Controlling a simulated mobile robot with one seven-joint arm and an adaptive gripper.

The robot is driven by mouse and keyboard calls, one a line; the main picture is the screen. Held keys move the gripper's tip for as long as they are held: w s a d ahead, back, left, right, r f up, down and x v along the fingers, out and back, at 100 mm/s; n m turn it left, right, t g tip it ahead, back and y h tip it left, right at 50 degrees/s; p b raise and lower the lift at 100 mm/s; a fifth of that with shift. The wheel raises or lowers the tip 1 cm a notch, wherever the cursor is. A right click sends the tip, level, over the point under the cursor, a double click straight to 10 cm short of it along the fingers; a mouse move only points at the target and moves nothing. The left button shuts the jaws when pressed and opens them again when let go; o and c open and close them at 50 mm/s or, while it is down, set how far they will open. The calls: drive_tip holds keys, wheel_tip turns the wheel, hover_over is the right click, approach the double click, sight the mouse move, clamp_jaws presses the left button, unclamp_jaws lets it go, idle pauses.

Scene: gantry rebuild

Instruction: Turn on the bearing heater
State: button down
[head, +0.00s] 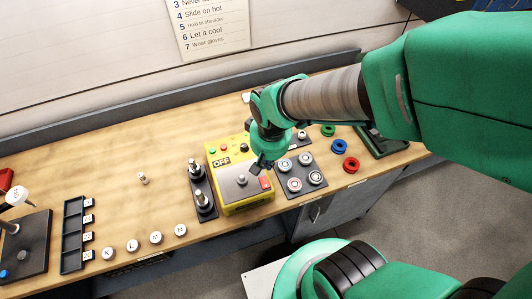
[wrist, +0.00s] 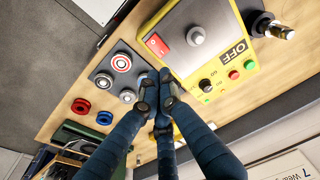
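The bearing heater is a yellow box (head: 240,199) with an OFF sign (head: 221,161), a grey metal post and a red switch (head: 265,182) at its right front corner. In the wrist view the heater (wrist: 215,70) fills the upper middle, with the red switch (wrist: 157,45) near its left edge. A green button, a red button and a black knob sit beside the sign. My gripper (head: 258,166) hangs over the heater's right side, close to the switch. In the wrist view its fingertips (wrist: 158,84) meet, with nothing seen between them. Contact with the heater cannot be told.
Right of the heater is a dark plate (head: 314,190) with pale rings; red and blue rings (head: 351,165) lie beyond. A dark stand with metal shafts (head: 203,194) is close on the left. Several lettered discs (head: 132,245) lie along the front edge. The bench's back left is mostly clear.

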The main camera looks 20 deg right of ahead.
sight(267, 181)
drive_tip(key=f, duration=0.2)
drive_tip(key=f+b, duration=0.1)
drive_tip(key=f, duration=0.2)
drive_tip(key=w+f, duration=0.1)
drive_tip(key=f, duration=0.2)
drive_tip(key=shift+w+f, duration=0.15)
idle(0.4)
drive_tip(key=shift+w+f+g+p, duration=0.1)
drive_tip(key=shift+f+g+p, duration=0.2)
drive_tip(key=shift+g+p, duration=0.25)
drive_tip(key=shift+s+r+p, duration=0.2)
drive_tip(key=shift+s+p, duration=0.1)
drive_tip(key=shift+s, duration=0.5)
drive_tip(key=shift+r, duration=0.2)
drive_tip(key=shift+r+p, duration=0.75)
wheel_tip(267, 181, up, 12)
drive_tip(key=s+p, duration=0.2)
drive_tip(key=p, duration=0.1)
